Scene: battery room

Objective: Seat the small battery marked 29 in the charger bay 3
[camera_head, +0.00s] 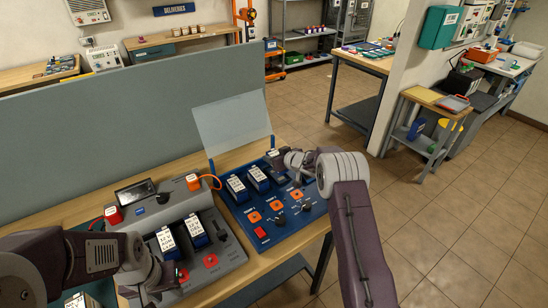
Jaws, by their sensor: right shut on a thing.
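A blue charger panel (262,243) with a raised clear cover (231,122) sits on the wooden bench. Two small dark batteries with white labels, one (237,188) on the left and one (258,178) beside it, stand in its back row. My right gripper (280,160) is over the right end of that row, shut on a small dark battery (273,155). The gripper partly hides it; I cannot tell whether it is fully seated. Label numbers, including 29, are too small to read. My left gripper (172,278) is low at the left, by the grey unit; its fingers are unclear.
A grey unit (228,257) left of the blue panel holds two labelled batteries (166,241) (197,231) and red pads. Orange squares, dark knobs and a red button (260,232) lie on the panel's front. A grey partition (130,130) stands behind the bench. Floor to the right is clear.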

